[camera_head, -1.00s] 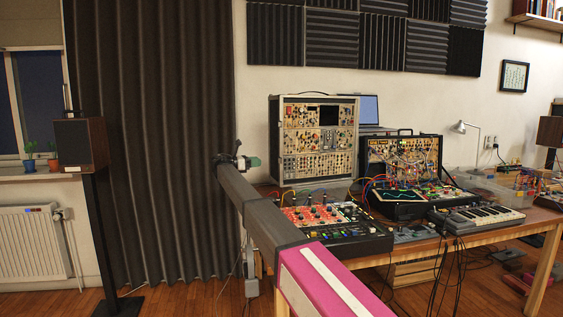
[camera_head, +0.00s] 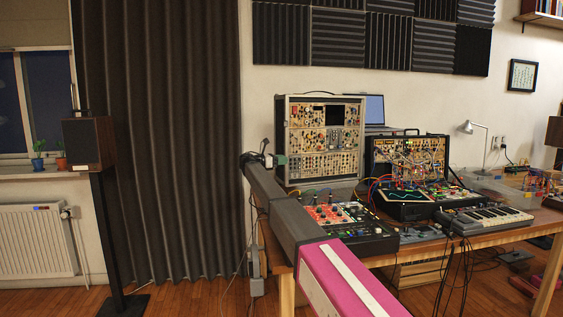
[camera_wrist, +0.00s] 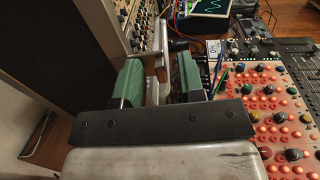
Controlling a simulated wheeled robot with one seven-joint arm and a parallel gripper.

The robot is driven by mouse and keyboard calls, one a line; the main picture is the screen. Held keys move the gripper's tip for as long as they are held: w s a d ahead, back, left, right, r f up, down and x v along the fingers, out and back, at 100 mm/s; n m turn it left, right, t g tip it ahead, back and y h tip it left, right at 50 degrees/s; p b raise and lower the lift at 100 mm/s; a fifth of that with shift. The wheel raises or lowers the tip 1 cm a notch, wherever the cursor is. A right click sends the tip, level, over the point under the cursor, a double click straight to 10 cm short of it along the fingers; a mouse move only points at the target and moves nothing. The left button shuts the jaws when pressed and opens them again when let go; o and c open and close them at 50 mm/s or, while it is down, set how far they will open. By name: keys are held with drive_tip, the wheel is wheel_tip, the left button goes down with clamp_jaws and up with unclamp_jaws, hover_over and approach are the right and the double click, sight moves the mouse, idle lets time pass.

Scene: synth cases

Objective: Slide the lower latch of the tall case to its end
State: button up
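The tall case (camera_head: 321,112) stands upright at the back left of the table, its front full of knobs and panels. My gripper (camera_head: 281,160) is at its lower left edge in the head view. In the wrist view my gripper (camera_wrist: 160,88) shows two green fingers apart, with a gap between them. The case's panel front (camera_wrist: 143,30) and pale edge run down toward that gap. A small pale and brown part shows just beyond the fingertips; I cannot tell whether it is the lower latch or whether the fingers touch it. No latch is clearly visible.
A red-panelled mixer (camera_head: 335,222) lies on the table (camera_head: 440,253) in front of the case, close to the right of my gripper in the wrist view. A smaller synth case (camera_head: 408,152) with cables stands to the right. A dark curtain (camera_head: 155,130) hangs at the left.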

clamp_jaws()
drive_tip(key=w, duration=0.1)
drive_tip(key=w+a, duration=0.1)
drive_tip(key=shift+w+a, duration=0.1)
drive_tip(key=shift+w, duration=0.2)
unclamp_jaws()
drive_tip(key=v, duration=1)
drive_tip(key=shift+a, duration=0.4)
drive_tip(key=shift+s, duration=0.15)
